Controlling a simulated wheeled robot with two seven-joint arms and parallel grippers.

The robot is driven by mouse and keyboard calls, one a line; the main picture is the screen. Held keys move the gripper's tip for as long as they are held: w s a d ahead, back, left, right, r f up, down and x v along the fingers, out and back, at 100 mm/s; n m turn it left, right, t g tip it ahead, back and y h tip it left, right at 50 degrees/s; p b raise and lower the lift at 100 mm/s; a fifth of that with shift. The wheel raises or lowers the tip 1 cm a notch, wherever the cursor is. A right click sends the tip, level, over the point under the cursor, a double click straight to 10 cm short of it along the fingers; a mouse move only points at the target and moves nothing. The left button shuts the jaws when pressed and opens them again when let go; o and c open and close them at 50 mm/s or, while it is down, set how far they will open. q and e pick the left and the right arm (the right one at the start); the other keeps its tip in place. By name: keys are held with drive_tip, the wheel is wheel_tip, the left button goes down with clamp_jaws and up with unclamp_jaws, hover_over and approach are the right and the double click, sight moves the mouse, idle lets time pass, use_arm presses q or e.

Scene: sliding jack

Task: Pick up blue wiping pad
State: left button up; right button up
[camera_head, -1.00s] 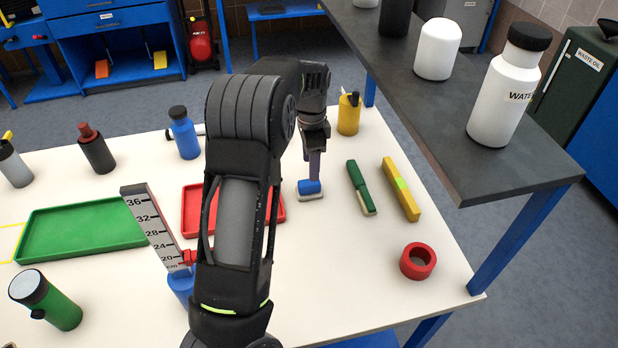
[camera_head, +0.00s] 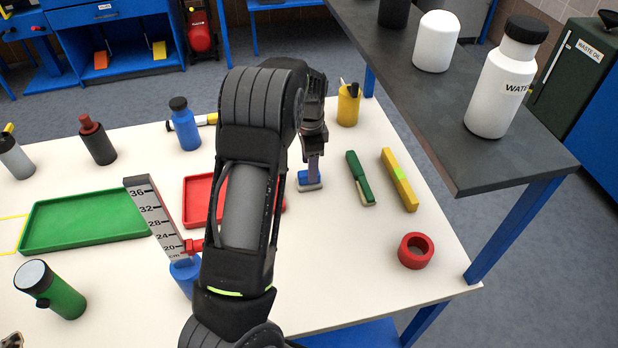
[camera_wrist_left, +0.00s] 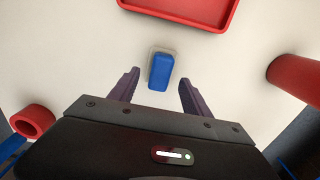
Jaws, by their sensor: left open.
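The blue wiping pad (camera_head: 306,177), a blue block on a pale base, lies on the white table. In the left wrist view the pad (camera_wrist_left: 161,72) lies between the two finger tips, with a gap on each side. My left gripper (camera_head: 313,166) points down over the pad, and its fingers partly hide it in the head view. In the wrist view the left gripper (camera_wrist_left: 159,78) is open and empty. My right gripper is not in view.
A red tray (camera_head: 196,203) is left of the pad, partly behind my arm. A green block (camera_head: 359,177) and yellow block (camera_head: 399,181) lie to its right. A red ring (camera_head: 416,251) is nearer. A raised dark shelf (camera_head: 470,130) is at right.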

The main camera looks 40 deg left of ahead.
use_arm(q)
drive_tip(key=shift+a+f+p, duration=0.1)
drive_tip(key=shift+f+p, duration=0.25)
drive_tip(key=shift+f, duration=1.55)
drive_tip(key=shift+c, duration=0.3)
clamp_jaws()
